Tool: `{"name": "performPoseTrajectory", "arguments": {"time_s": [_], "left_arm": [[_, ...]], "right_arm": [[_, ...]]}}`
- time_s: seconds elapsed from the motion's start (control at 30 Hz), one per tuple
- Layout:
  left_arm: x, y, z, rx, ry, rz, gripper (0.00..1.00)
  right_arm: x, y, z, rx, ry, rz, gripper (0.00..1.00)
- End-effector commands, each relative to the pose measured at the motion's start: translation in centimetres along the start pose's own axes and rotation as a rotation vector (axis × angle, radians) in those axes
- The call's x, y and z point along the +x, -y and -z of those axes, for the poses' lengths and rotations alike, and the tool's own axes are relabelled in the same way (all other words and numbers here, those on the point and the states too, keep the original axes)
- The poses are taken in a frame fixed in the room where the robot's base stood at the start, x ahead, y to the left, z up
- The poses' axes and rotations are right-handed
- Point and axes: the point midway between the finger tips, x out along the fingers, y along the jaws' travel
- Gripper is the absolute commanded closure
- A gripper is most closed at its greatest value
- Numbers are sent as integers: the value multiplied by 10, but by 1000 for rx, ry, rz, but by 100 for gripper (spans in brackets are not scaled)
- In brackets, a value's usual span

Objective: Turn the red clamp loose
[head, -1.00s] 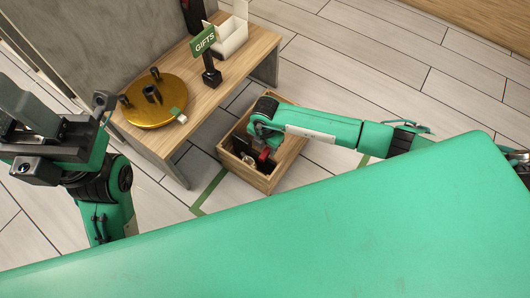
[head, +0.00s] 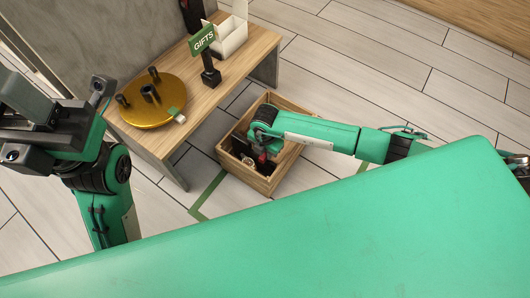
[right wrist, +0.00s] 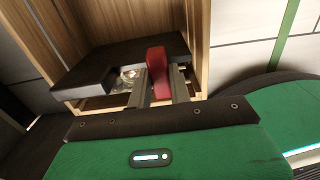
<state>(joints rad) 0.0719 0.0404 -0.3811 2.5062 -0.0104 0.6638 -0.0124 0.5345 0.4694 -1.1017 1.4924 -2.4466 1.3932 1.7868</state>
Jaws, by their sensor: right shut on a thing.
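The red clamp (right wrist: 158,62) shows as a red lever in the right wrist view, standing between the two fingers of my right gripper (right wrist: 160,84). The fingers are shut on it from both sides. A dark block or plate (right wrist: 100,68) lies just behind it, inside the wooden crate (head: 285,168). In the head view my right gripper (head: 260,148) reaches down into the crate, and only a bit of red shows beneath it. My left gripper (head: 28,105) is at the left edge, away from the crate; its jaw opening cannot be made out.
A wooden bench (head: 205,100) stands left of the crate. It bears a gold round turntable (head: 155,112) with dark knobs, a green GIFTS sign (head: 203,40) and a white open box (head: 230,42). A green surface (head: 330,235) fills the foreground. Tiled floor is clear at the right.

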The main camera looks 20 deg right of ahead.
Motion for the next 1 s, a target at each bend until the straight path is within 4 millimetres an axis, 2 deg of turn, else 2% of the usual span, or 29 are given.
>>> {"name": "performPoseTrajectory", "arguments": {"time_s": [0.27, 0.6, 0.9, 1.0], "left_arm": [[0, 0, 0, 0, -1, 0, 64], [0, 0, 0, 0, 1, 0, 64], [-1, 0, 0, 0, 2, 0, 64], [-1, 0, 0, 0, 3, 0, 64]], "right_arm": [[0, 0, 0, -29, 0, 0, 91], [0, 0, 0, -338, 0, 0, 91], [0, 0, 0, -356, -1, 0, 91], [0, 0, 0, -414, 0, 0, 91]]}}
